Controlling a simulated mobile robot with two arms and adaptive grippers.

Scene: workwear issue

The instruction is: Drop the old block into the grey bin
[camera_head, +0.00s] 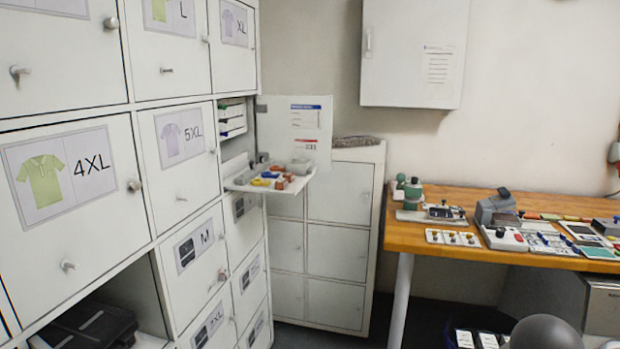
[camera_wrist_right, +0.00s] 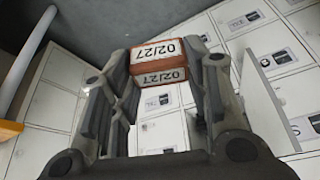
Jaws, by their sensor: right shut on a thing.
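My right gripper (camera_wrist_right: 168,75) is in the right wrist view. It is shut on a red-brown block (camera_wrist_right: 160,67) with white labels reading 02/27 on two faces. The block sits between the two fingertips, with lockers behind it. The head view shows neither this block nor the right fingertips. I cannot clearly identify the grey bin in either view. My left gripper is not in view.
White lockers (camera_head: 80,60) line the left. One open compartment has a pulled-out tray (camera_head: 245,184) with small coloured blocks. A wooden bench (camera_head: 410,238) at right holds several devices. A dark container (camera_head: 452,345) with white items stands below it.

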